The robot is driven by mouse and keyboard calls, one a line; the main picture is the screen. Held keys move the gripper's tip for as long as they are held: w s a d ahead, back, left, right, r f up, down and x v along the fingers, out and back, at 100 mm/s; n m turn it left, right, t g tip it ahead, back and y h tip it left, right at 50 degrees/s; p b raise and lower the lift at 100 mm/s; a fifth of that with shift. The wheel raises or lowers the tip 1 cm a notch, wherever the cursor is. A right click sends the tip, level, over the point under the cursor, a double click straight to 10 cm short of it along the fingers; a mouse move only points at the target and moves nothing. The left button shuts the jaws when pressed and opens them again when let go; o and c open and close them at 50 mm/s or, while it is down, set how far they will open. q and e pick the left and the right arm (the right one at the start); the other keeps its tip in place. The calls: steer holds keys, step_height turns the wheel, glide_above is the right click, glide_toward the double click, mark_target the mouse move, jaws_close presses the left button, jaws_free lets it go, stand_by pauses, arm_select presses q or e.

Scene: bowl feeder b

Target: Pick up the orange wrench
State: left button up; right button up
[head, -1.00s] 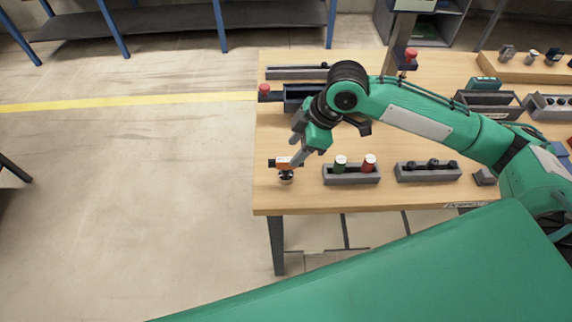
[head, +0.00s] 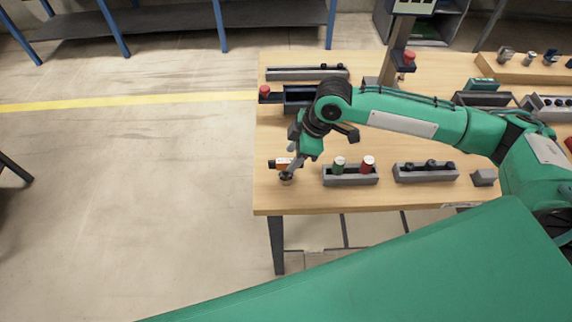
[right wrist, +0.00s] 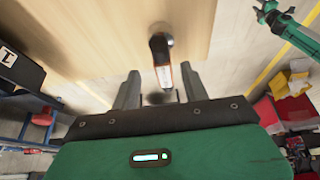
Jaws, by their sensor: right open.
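The orange wrench (head: 283,163) is at the left front part of the wooden table in the head view, with a dark end on its left and a small round grey piece in front. My right gripper (head: 291,173) is right at it, pointing down, and partly hides it. In the right wrist view the wrench (right wrist: 162,62) shows as a narrow orange, white and dark body. It is between the two open fingers of the right gripper (right wrist: 160,88), with a visible gap on each side. Contact is not visible. My left gripper does not show.
A grey holder (head: 350,181) with a green and a red cylinder stands just right of the wrench. Another grey holder (head: 425,178) is further right. A red button (head: 265,90) and a dark blue bin (head: 297,97) stand behind. The table's left edge is close.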

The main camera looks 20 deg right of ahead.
mark_target(289, 161)
steer(key=p+x, duration=0.1)
steer(key=x, duration=0.2)
steer(key=shift+s+a+f, duration=0.2)
steer(key=shift+a+f, duration=0.05)
steer(key=shift+a, duration=0.05)
steer(key=shift+w+a+f+p, duration=0.1)
steer(key=shift+a+f+p, duration=0.15)
steer(key=shift+f, duration=0.35)
steer(key=shift+d, duration=0.1)
jaws_close()
